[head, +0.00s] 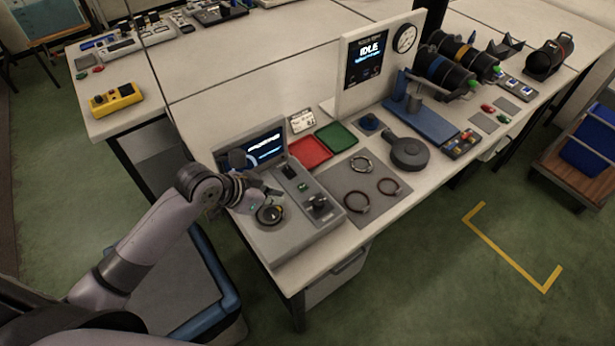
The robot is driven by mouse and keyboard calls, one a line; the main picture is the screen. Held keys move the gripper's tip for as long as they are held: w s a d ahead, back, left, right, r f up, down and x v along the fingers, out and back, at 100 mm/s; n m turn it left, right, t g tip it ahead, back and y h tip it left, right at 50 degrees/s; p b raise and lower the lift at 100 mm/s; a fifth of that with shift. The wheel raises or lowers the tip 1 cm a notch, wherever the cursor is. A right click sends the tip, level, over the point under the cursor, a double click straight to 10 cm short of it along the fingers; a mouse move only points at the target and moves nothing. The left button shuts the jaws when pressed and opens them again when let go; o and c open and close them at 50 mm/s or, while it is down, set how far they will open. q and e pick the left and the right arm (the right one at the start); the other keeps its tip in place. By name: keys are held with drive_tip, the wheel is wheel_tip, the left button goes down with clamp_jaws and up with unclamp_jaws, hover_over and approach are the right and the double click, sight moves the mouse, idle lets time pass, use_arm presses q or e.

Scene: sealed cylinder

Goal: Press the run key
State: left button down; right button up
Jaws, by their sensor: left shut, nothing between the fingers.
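A grey console (298,232) stands on the near left end of the bench, with a lit screen (263,146) at its back. Its sloped top carries a small green key (303,187), a black knob (318,202) and a round dark fitting (269,214). No label is readable, so I cannot tell which control is the run key. My left gripper (272,191) is shut and empty over the left part of the console, close to the round fitting. I cannot tell whether it touches the console, and the arm hides part of the panel. My right gripper is out of view.
A red tray (310,152) and a green tray (336,138) lie behind the console. A grey mat (370,181) with several rings and a dark round-headed tool (409,153) lie to its right. A white panel shows "IDLE" on a display (368,56).

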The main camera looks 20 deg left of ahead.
use_arm(q)
drive_tip(key=w+a+r, duration=0.1)
drive_tip(key=w+r, duration=0.4)
drive_tip(key=shift+w+m+t+h, duration=0.2)
drive_tip(key=shift+m+t+h, duration=0.1)
drive_tip(key=shift+m+h, duration=0.1)
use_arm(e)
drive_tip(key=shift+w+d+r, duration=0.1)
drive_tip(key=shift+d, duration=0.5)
use_arm(q)
drive_tip(key=shift+a, duration=0.1)
drive_tip(key=p, duration=0.3)
hover_over(301, 189)
wheel_tip(301, 189, down, 7)
drive_tip(key=shift+r, duration=0.1)
wheel_tip(301, 189, down, 4)
drive_tip(key=shift+r, duration=0.25)
drive_tip(key=shift+f+p, duration=0.3)
drive_tip(key=shift+f, duration=0.1)
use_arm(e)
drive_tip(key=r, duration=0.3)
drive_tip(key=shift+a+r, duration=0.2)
